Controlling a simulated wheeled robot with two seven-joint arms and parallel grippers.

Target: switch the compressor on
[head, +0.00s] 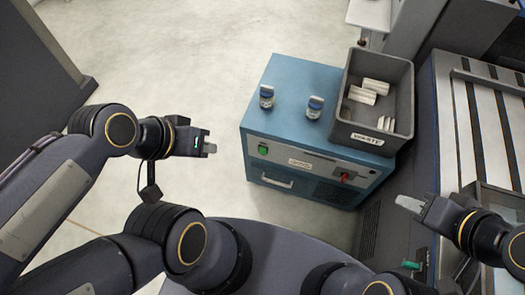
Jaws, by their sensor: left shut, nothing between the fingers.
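The compressor appears to be the blue cabinet (290,80) standing on the floor in the middle of the head view. Its grey front panel carries a green button or lamp (263,150) at the left, a small white label (300,163) and a red switch (347,176) at the right. The switch's setting is too small to tell. My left gripper (211,148) is shut and empty, left of the cabinet and apart from it. My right gripper (402,203) is to the right of the cabinet, apart from the red switch; its finger gap cannot be made out.
Two small bottles with dark bands (266,97) (314,107) stand on the cabinet top. A grey bin marked WASTE (360,138) with several white cylinders sits at its right. A slatted machine bed (480,125) is at the right. The floor (190,60) at left is clear.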

